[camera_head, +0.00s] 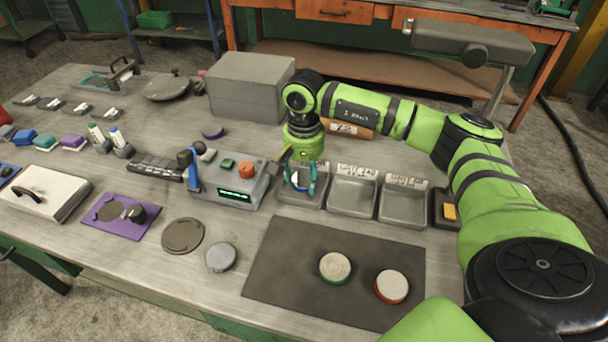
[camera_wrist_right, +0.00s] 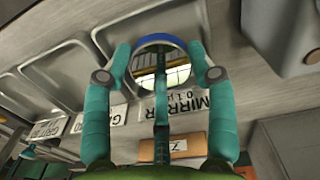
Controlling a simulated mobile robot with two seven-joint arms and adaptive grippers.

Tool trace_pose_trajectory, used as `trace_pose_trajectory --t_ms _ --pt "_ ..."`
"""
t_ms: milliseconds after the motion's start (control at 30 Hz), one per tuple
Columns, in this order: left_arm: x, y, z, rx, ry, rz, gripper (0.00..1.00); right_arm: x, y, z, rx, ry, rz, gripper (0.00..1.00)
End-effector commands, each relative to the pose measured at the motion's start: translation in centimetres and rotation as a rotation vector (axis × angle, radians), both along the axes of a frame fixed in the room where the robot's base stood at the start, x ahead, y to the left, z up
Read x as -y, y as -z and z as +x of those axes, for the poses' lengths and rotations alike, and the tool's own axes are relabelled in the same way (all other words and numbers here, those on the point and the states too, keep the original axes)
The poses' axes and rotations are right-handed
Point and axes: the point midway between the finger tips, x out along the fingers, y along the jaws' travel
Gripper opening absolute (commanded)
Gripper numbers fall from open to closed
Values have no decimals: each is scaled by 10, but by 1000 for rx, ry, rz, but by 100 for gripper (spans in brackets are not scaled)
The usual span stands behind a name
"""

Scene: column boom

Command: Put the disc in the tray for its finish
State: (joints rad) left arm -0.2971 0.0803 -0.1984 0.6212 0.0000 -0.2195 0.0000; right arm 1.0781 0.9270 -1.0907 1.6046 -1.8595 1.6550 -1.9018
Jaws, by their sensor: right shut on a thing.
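My right gripper (camera_head: 305,181) is shut on a disc (camera_head: 299,183) with a blue rim, over the left one of three grey trays (camera_head: 304,204). In the wrist view the disc (camera_wrist_right: 160,42) sits between the fingers of the gripper (camera_wrist_right: 160,75), its mirror-like face toward the camera. A card reading MIRROR 0.1 (camera_wrist_right: 185,103) lies beside that tray. The middle tray (camera_head: 353,198) and right tray (camera_head: 403,207) look empty; their cards read GRIT, with the numbers hard to read. A green-rimmed disc (camera_head: 335,267) and a red-rimmed disc (camera_head: 391,286) lie on a dark mat (camera_head: 290,262). My left gripper is out of view.
A grey device with a green display (camera_head: 236,192) stands just left of the trays. A large grey box (camera_head: 250,86) stands behind. A dark block with a yellow part (camera_head: 448,211) is right of the trays. Several tools and a purple mat (camera_head: 105,226) fill the left side.

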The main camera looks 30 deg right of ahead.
Motion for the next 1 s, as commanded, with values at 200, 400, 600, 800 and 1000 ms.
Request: trace_pose_trajectory --t_ms 200,400,600,800,1000 --pt "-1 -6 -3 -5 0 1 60 0 14 1 4 1 1 1" --pt "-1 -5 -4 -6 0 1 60 0 15 1 5 0 1 1" --pt "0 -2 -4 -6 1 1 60 0 18 0 2 0 1 67" --pt "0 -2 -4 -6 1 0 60 0 18 0 2 1 1 67" --pt "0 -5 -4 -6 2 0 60 0 12 1 3 1 1 67"
